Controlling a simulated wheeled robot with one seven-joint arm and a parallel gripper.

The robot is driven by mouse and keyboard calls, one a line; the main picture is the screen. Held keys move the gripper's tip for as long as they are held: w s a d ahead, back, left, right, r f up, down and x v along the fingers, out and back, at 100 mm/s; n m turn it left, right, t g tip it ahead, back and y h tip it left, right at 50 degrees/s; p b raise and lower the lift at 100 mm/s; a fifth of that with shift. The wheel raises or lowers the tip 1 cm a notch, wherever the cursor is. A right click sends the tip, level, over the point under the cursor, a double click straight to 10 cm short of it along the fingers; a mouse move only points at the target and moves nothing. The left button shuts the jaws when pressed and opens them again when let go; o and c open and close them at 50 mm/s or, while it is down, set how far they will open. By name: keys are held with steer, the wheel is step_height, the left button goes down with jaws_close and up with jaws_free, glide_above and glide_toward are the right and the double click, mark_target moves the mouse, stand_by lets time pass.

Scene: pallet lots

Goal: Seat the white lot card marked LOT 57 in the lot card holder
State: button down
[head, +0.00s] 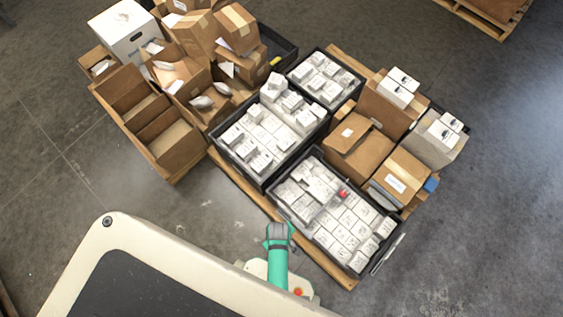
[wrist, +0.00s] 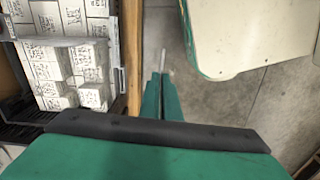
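My gripper (wrist: 162,78) shows in the wrist view as two green fingers close together. A thin pale strip (wrist: 163,59) stands out from between the fingertips; it looks like the white lot card seen edge-on, and no marking can be read. In the head view my arm reaches toward the pallet's near edge, and the fingertips and card cannot be made out. A small pale fitting (wrist: 122,80) on the crate's outer wall may be the lot card holder, but I cannot tell for sure. The gripper is apart from it, to its right.
A black crate (head: 302,225) of white boxes stands on the wooden pallet (head: 240,186). A flat grey panel (head: 388,254) stands at its right side. More crates and brown cartons (head: 359,149) fill the pallet behind. Bare concrete floor (head: 490,220) is free at the right.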

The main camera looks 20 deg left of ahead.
steer(key=m, duration=0.4)
steer(key=shift+s+d+f, duration=0.2)
steer(key=shift+s+f, duration=0.05)
steer(key=m+y, duration=0.2)
steer(key=m, duration=0.8)
steer(key=d+m+t+y, duration=0.1)
steer(key=m, duration=0.9)
steer(key=f+m+t+y, duration=0.1)
steer(key=m+y, duration=0.1)
steer(key=m, duration=0.9)
steer(key=shift+s+d+f+y, duration=0.1)
steer(key=shift+s+d+y, duration=0.05)
steer(key=shift+s+y, duration=0.15)
steer(key=shift+w+a+f, duration=0.5)
steer(key=shift+w+f, duration=1.65)
steer(key=shift+w, duration=0.1)
steer(key=shift+w+a+f, duration=0.45)
steer(key=shift+w+f, duration=1.75)
steer(key=shift+w, duration=0.1)
steer(key=shift+w+a+f, duration=0.5)
steer(key=shift+w+f, duration=1.65)
steer(key=shift+w, duration=0.1)
